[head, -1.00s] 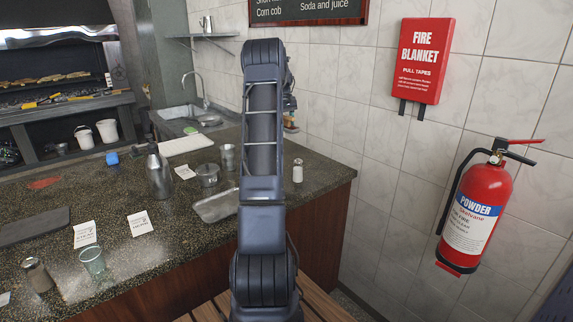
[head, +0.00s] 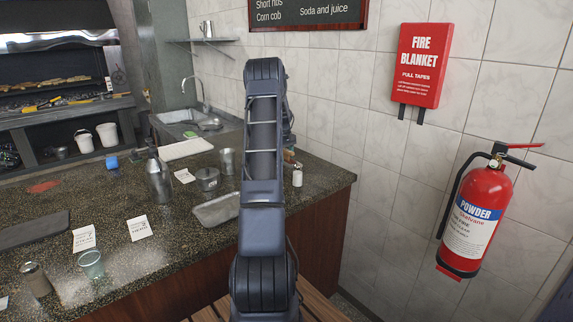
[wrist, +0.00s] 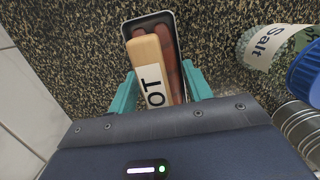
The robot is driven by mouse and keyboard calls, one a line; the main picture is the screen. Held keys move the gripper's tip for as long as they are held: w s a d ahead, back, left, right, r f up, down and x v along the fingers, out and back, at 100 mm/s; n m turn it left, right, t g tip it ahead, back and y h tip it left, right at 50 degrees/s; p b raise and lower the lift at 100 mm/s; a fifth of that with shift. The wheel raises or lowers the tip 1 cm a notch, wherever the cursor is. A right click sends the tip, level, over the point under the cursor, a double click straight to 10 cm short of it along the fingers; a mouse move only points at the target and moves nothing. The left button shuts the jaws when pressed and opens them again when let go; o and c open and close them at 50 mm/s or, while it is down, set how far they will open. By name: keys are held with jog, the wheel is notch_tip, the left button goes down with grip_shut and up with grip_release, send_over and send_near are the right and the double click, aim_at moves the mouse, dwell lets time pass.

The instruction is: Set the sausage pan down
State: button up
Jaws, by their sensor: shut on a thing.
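In the wrist view, the sausage pan (wrist: 147,23) is a narrow dark tray with a pale rim, holding reddish-brown sausages (wrist: 168,42). A light wooden piece with a label, partly reading "OT" (wrist: 154,92), lies along its near left part. My gripper (wrist: 160,90) has its teal fingers on both sides of the pan and is shut on it. The pan is over the speckled counter; I cannot tell whether it touches.
White tiles (wrist: 25,100) are on the left. In the head view, a metal tray (head: 217,208) and a metal tub (head: 207,180) lie left of my arm.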

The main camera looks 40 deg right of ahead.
jog(key=shift+f, duration=1.7)
jog(key=shift+f, duration=0.1)
jog(key=o, duration=1.2)
